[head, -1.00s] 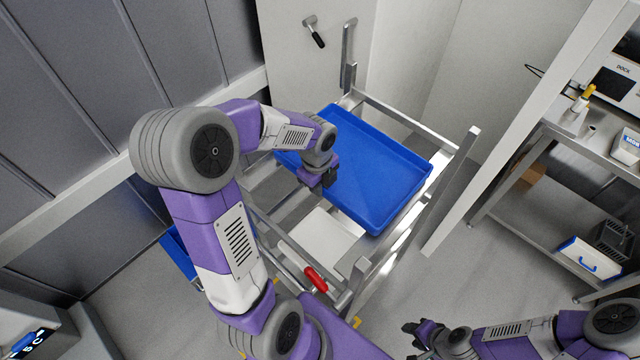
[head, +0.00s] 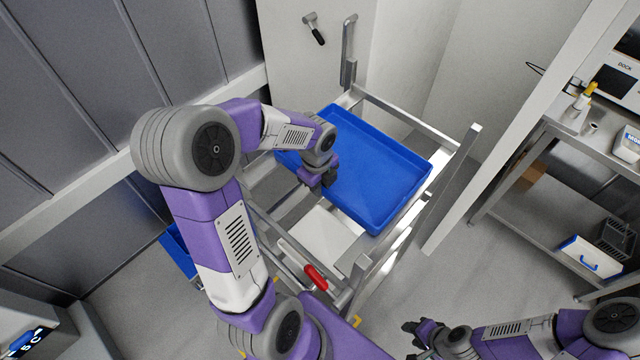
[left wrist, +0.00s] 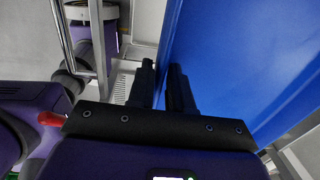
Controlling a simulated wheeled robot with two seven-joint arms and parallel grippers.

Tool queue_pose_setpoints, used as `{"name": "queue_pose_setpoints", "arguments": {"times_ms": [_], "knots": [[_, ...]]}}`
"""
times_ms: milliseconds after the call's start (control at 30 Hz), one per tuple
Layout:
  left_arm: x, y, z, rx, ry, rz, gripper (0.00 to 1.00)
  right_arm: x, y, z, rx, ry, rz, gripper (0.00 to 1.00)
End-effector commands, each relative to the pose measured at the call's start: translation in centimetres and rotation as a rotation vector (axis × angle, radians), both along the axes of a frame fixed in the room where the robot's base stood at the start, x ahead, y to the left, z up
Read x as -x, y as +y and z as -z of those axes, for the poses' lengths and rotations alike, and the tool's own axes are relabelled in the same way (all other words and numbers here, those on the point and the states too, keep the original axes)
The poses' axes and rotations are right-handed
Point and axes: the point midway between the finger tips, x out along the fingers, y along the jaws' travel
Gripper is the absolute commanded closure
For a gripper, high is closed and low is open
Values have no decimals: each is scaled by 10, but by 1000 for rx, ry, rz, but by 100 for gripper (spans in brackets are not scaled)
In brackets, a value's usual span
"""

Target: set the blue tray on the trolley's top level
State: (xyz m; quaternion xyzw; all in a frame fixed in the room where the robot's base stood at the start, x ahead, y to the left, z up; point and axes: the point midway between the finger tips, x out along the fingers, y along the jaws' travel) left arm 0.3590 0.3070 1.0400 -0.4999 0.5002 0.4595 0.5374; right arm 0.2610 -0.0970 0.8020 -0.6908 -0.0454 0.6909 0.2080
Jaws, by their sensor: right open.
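The blue tray (head: 378,170) lies in the upper frame of the metal trolley (head: 410,122), toward the far side, and looks empty. I cannot tell whether it rests fully on the frame. My left gripper (head: 322,181) is at the tray's near left edge. In the left wrist view its two black fingers (left wrist: 162,85) are close together, with the edge of the blue tray (left wrist: 235,60) between them. My right gripper (head: 415,338) is open and empty at the bottom, apart from the trolley.
A red handle (head: 316,277) is on the trolley's near side. Another blue container (head: 178,250) shows partly behind my left arm. A white wall panel (head: 420,60) stands behind the trolley. A metal bench (head: 590,160) with devices is at the right. Open floor lies between trolley and bench.

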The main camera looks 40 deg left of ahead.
Motion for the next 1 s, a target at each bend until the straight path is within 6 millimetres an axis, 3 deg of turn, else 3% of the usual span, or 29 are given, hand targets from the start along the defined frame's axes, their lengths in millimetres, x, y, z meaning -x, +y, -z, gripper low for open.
{"name": "queue_pose_setpoints", "arguments": {"times_ms": [33,133,467,1000], "knots": [[0,0,-1,0,0,0,72,0,0,0,0,0,0,57],[0,0,0,0,0,0,59,0,0,0,0,0,0,57],[1,0,-2,1,5,0,59,0,0,-3,0,0,0,57],[0,0,-55,1,2,0,59,0,0,-50,0,0,0,57]]}}
